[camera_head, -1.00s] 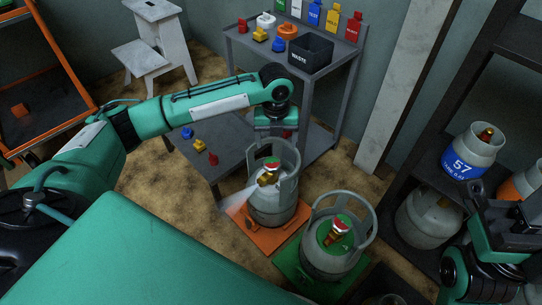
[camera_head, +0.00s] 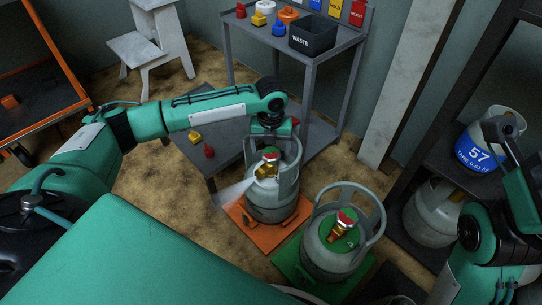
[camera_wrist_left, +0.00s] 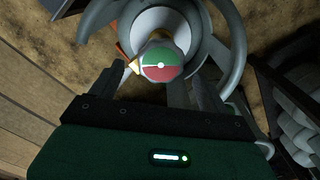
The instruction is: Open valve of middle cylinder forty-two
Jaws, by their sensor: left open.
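A grey gas cylinder (camera_head: 272,206) stands upright on an orange scale (camera_head: 240,222) in the head view. Its brass valve (camera_head: 265,171) carries a red and green knob (camera_head: 271,154). A pale plume (camera_head: 232,192) spreads left from the valve. My left gripper (camera_head: 270,142) hangs over the cylinder's collar. In the left wrist view the knob (camera_wrist_left: 161,62), green above and red below, lies between the open fingers (camera_wrist_left: 155,85); contact cannot be told. A second grey cylinder (camera_head: 330,256) with a green top stands on a green scale (camera_head: 292,262). No number forty-two is readable.
A grey rack (camera_head: 308,75) holds a black waste bin (camera_head: 313,38). A low table (camera_head: 228,145) holds red and yellow pieces. Bare floor (camera_head: 150,200) lies left.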

